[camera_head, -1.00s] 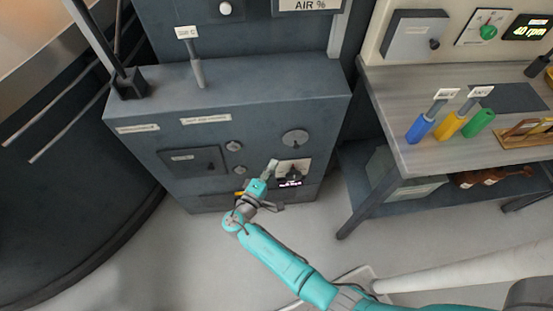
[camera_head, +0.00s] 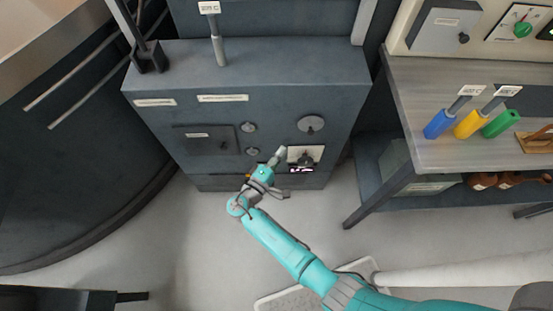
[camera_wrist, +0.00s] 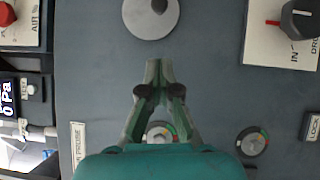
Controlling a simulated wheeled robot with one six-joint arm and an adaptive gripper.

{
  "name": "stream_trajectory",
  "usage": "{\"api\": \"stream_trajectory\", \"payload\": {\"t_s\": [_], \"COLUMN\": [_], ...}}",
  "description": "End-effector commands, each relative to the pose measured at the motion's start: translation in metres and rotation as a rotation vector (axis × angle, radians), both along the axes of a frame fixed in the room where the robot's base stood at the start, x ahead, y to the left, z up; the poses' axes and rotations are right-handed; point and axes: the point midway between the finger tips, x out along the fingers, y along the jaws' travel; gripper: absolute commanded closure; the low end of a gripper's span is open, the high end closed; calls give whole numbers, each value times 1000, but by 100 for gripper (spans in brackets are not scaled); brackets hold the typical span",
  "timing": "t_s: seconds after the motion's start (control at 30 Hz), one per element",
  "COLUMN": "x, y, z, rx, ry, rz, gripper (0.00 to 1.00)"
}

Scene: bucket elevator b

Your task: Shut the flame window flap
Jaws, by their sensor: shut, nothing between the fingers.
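A round light-grey disc with a small dark knob sits on the dark cabinet's front in the head view (camera_head: 311,123) and at the top of the wrist view (camera_wrist: 150,14). It may be the flame window flap; no readable label confirms this. A dark rectangular door (camera_head: 205,139) is to its left on the same front. My gripper (camera_head: 281,153) is below and left of the disc. In the wrist view my fingertips (camera_wrist: 158,66) are together, empty and apart from the disc in the picture. Their distance from the panel is hard to tell.
Two small gauges (camera_head: 248,127) (camera_head: 252,151) are left of my gripper. A selector panel (camera_head: 305,158) with a dark knob and a lit display is just right. A workbench (camera_head: 431,150) with coloured handles stands farther right. The floor (camera_head: 205,232) before the cabinet is clear.

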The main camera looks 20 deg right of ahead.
Motion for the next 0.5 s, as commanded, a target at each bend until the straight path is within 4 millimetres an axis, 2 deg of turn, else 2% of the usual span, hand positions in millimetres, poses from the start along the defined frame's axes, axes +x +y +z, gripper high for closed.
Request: {"api": "stream_trajectory", "payload": {"t_s": [0.03,0.27,0.5], "x": [5,30,26], "y": [-10,-43,-73], "z": [1,3,6], "rx": [1,0,0], "ry": [0,-1,1], "rz": [-6,-5,-2], "gripper": [100,100,100]}}
